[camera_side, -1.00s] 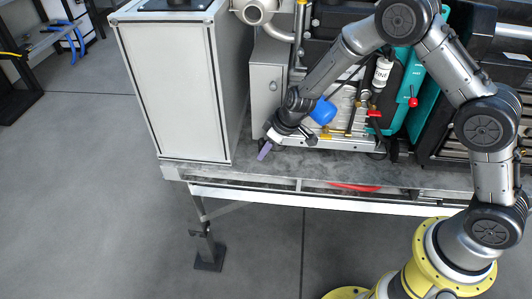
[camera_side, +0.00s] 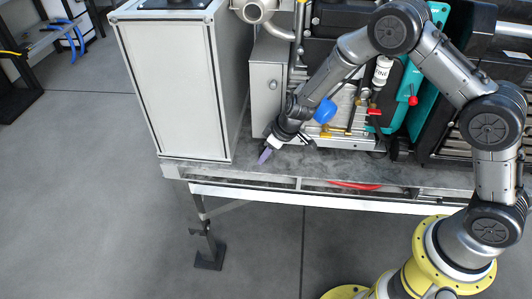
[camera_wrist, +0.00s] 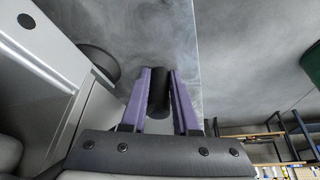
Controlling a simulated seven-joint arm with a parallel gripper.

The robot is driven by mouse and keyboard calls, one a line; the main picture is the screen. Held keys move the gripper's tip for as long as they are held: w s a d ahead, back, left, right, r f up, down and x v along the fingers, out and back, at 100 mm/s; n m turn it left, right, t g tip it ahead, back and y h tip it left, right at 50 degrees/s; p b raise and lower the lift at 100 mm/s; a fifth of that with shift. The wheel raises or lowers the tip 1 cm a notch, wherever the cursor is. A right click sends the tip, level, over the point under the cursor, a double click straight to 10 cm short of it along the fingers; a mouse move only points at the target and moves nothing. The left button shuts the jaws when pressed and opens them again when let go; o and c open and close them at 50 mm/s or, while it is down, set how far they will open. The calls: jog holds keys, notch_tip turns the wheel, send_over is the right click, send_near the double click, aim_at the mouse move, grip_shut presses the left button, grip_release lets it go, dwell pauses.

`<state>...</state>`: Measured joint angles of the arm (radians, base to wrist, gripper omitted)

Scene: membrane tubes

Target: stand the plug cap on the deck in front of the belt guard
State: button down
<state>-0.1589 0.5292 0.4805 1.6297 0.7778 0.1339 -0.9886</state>
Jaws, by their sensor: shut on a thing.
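My gripper (camera_side: 264,157) is low over the grey metal deck (camera_side: 330,163), just right of the large white cabinet. In the wrist view, the two purple fingers of my gripper (camera_wrist: 160,95) are shut on the plug cap (camera_wrist: 159,92), a black cylinder. The deck (camera_wrist: 175,30) shows beyond it; I cannot tell whether the cap touches it. In the side view the cap is too small or hidden to make out. I cannot tell for sure which part is the belt guard; a grey box (camera_side: 268,85) stands behind my gripper.
The white cabinet (camera_side: 180,90) stands close on the left. A blue part (camera_side: 325,110) and red-handled valves (camera_side: 374,113) are to the right. The deck's front edge (camera_side: 330,186) is close by. A dark round part (camera_wrist: 98,62) is left of the fingers in the wrist view.

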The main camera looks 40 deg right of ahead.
jog(key=c, duration=0.7)
grip_release()
jog(key=shift+s+f, duration=0.1)
jog(key=shift+f, duration=0.05)
jog(key=shift+o, duration=0.2)
jog(key=shift+r, duration=0.5)
jog(key=v, duration=1.2)
jog(key=shift+r, duration=0.2)
jog(key=shift+o, duration=0.2)
jog(key=o, duration=0.5)
